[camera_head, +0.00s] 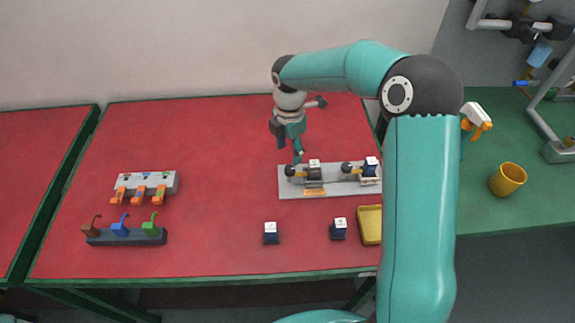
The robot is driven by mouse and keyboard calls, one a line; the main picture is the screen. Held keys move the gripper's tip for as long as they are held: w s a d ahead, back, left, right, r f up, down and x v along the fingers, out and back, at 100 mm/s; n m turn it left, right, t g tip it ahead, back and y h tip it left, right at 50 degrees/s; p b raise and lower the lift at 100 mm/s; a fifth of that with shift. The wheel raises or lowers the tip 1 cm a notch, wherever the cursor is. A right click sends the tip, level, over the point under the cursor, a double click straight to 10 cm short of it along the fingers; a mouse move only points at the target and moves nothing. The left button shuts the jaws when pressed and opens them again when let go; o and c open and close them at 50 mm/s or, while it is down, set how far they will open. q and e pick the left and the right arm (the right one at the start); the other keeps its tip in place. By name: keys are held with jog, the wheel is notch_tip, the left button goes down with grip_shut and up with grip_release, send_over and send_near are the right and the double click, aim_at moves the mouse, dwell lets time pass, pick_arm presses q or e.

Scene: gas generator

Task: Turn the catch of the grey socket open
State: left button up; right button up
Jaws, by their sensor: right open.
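A light grey base plate (332,190) lies on the red table and carries two small sockets side by side. The left socket (314,172) has a catch with a dark round knob (290,171) on its left. The right socket has a similar knob (347,168) and a dark blue block with a white top (371,166). I cannot tell which socket is the grey one, or how its catch is turned. My right gripper (298,155) points down just above the left knob, open; touching or apart I cannot tell. My left gripper is not in view.
Two dark blue blocks (271,234) (339,229) stand in front of the plate, beside a yellow tray (370,225). Racks with orange clips (146,184) and coloured hooks (124,236) stand at left. A yellow cup (507,179) and spray bottle (477,117) are on the green table.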

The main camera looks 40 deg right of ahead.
aim_at(289, 168)
notch_tip(289, 168, down, 7)
jog(key=shift+f, duration=0.1)
dwell(0.3)
grip_shut()
